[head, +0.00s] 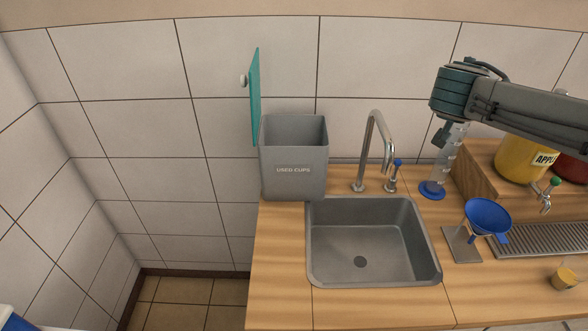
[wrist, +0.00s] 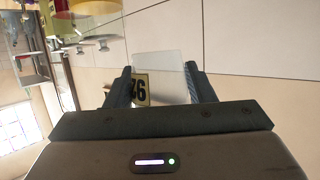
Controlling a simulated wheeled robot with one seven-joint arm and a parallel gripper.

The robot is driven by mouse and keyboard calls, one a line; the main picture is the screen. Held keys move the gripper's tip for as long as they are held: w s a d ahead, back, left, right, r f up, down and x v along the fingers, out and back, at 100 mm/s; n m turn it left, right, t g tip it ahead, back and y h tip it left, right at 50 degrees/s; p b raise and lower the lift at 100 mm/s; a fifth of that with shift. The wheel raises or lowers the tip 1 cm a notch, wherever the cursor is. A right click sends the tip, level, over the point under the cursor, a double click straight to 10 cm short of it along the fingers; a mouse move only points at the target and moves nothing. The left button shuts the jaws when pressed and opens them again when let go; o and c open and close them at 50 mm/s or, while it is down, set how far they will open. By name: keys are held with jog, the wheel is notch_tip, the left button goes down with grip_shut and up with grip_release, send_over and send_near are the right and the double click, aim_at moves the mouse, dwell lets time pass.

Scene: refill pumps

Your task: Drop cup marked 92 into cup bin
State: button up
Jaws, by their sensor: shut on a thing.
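The cup bin (head: 293,175) is a grey open-topped box marked USED CUPS at the back left of the counter. Its teal lid (head: 255,98) stands upright, open, at its left side. My gripper (head: 442,135) is in the air to the right of the bin and tap, partly hidden by my wrist. In the wrist view, my gripper (wrist: 160,78) is shut on a translucent cup (wrist: 172,82). The cup has a yellowish label (wrist: 140,90) that reads 92 upside down. I cannot clearly tell the cup from the cylinder behind it in the head view.
A tap (head: 375,150) and a grey sink (head: 365,240) lie between bin and gripper. A clear cylinder on a blue base (head: 432,190) stands below the gripper. A blue funnel (head: 487,215), a yellow juice container (head: 522,160) and another cup (head: 565,277) are at the right.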

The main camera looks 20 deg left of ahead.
jog(key=a+r, duration=0.2)
jog(key=r, duration=0.3)
jog(key=shift+s+a+r+b, duration=0.2)
jog(key=shift+s+a+b, duration=0.15)
jog(key=shift+a+b, duration=0.05)
jog(key=w+a+r+n+t+y+b, duration=0.1)
jog(key=a, duration=0.7)
jog(key=w+a+r+n+y+b, duration=0.1)
jog(key=a+r+y+b, duration=0.1)
jog(key=a, duration=0.7)
jog(key=w+a+f+n+y+b, duration=0.15)
jog(key=w+a+f, duration=0.35)
jog(key=a+f, duration=0.5)
jog(key=w+a+f+b, duration=0.1)
jog(key=a+f, duration=0.1)
jog(key=f, duration=0.5)
jog(key=w+a+f+n+y+b, duration=0.1)
jog(key=w+a+f, duration=0.1)
jog(key=f, duration=0.5)
jog(key=w+a+f+n+y+b, duration=0.1)
jog(key=w+a+f, duration=0.1)
jog(key=a+f, duration=0.2)
notch_tip(320, 180, down, 3)
jog(key=shift+w+a+f+b, duration=0.1)
jog(key=shift+w+a+b, duration=0.15)
jog(key=shift+b, duration=0.15)
